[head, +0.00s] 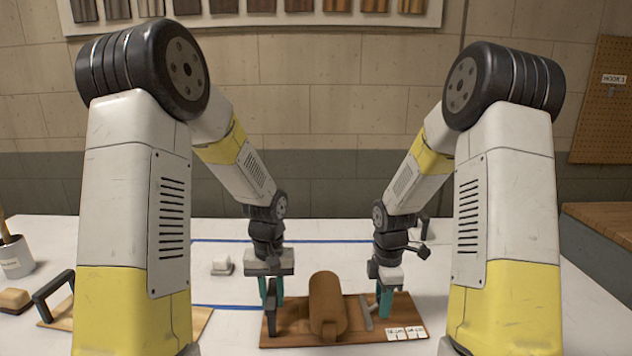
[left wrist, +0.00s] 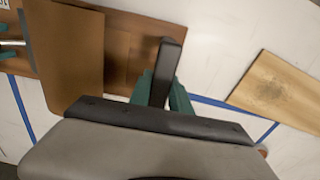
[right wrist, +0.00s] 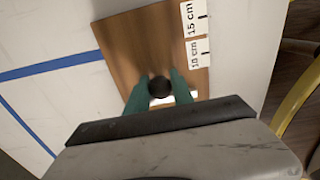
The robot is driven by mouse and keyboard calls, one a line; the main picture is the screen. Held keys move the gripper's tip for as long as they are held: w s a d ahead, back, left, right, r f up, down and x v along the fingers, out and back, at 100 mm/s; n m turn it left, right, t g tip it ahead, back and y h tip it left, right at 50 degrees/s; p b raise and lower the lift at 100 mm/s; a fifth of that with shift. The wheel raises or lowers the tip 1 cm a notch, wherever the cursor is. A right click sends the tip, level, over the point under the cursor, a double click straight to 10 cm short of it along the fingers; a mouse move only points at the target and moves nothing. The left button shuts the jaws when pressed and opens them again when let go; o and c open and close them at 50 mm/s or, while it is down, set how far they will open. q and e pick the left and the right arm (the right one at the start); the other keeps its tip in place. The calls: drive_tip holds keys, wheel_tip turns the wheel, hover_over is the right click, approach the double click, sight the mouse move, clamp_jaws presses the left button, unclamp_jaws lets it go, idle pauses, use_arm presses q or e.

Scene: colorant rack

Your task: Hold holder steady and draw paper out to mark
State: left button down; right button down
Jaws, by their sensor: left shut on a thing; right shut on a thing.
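The holder is a wooden board (head: 292,330) on the white table, carrying a brown paper roll (head: 327,303). A black upright handle (head: 271,312) stands at the board's left end. My left gripper (head: 270,290) is shut on this handle, which also shows between its green fingers in the left wrist view (left wrist: 166,72). A grey bar (head: 366,312) stands just right of the roll. My right gripper (head: 384,302) is shut on a dark round knob (right wrist: 160,87) above the board's right part. White labels, 10 cm and 15 cm (head: 405,333), lie right of the grey bar.
A second board with a black handle (head: 52,297) lies at the left, near a grey cup (head: 15,257) and a wooden block (head: 14,300). Blue tape lines (head: 330,241) cross the table. Table around the holder is mostly clear.

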drive_tip(key=shift+d, duration=0.15)
use_arm(q)
drive_tip(key=shift+a, duration=0.1)
use_arm(e)
drive_tip(key=shift+w+d, duration=0.1)
drive_tip(key=shift+d, duration=0.85)
drive_tip(key=shift+d, duration=1)
drive_tip(key=shift+w+d, duration=0.1)
drive_tip(key=shift+d, duration=0.85)
drive_tip(key=c, duration=1.1)
unclamp_jaws()
drive_tip(key=shift+o, duration=0.4)
